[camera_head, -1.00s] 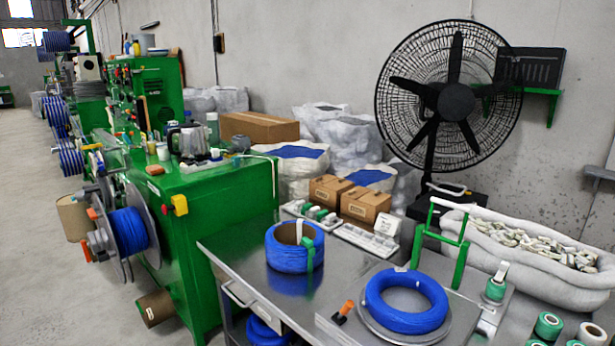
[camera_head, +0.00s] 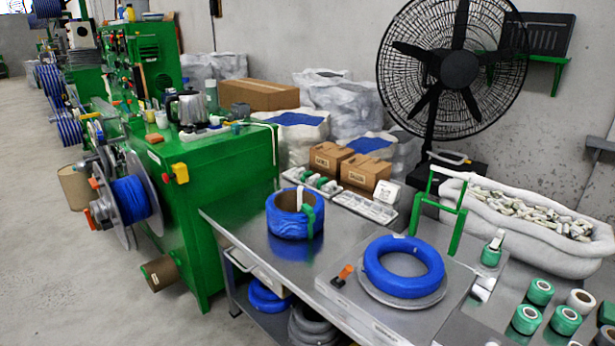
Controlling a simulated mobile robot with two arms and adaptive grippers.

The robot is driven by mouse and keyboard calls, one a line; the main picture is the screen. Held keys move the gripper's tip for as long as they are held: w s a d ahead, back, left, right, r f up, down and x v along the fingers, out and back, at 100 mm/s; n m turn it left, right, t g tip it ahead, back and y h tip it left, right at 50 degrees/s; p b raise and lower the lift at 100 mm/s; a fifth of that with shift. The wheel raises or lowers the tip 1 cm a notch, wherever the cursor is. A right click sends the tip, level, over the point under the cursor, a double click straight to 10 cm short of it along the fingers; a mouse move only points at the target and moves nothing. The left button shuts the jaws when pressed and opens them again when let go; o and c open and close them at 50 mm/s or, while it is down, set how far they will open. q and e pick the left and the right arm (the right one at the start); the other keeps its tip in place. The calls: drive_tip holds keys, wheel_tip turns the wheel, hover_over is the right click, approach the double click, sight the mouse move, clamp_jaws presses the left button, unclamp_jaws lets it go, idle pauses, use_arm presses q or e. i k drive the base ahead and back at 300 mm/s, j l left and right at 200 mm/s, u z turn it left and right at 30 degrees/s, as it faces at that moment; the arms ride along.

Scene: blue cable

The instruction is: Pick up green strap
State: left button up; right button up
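A green strap (camera_head: 308,220) hangs over the front right side of an upright blue cable coil (camera_head: 284,222) on the metal table (camera_head: 262,258). A white strip (camera_head: 300,199) stands beside it at the coil's brown core. Several green rolls (camera_head: 527,319) stand at the lower right; one green roll (camera_head: 491,252) with a white piece on top stands apart from them. I cannot tell whether these rolls are strap material. Neither of my grippers is in view.
A second blue coil (camera_head: 403,266) lies on a round grey plate at the table's front right. A green frame (camera_head: 455,225) stands behind it. Cardboard boxes (camera_head: 365,172) and trays line the back. A green machine (camera_head: 200,200) stands at left, with open floor (camera_head: 40,250) beyond.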

sight(306, 175)
drive_tip(key=z, duration=0.55)
drive_tip(key=i+j+z, duration=0.2)
drive_tip(key=j+z, duration=0.2)
drive_tip(key=i+j+z, duration=0.1)
drive_tip(key=j+z, duration=0.3)
drive_tip(key=j, duration=0.15)
drive_tip(key=j+z, duration=0.35)
drive_tip(key=j, duration=0.15)
drive_tip(key=i, duration=0.05)
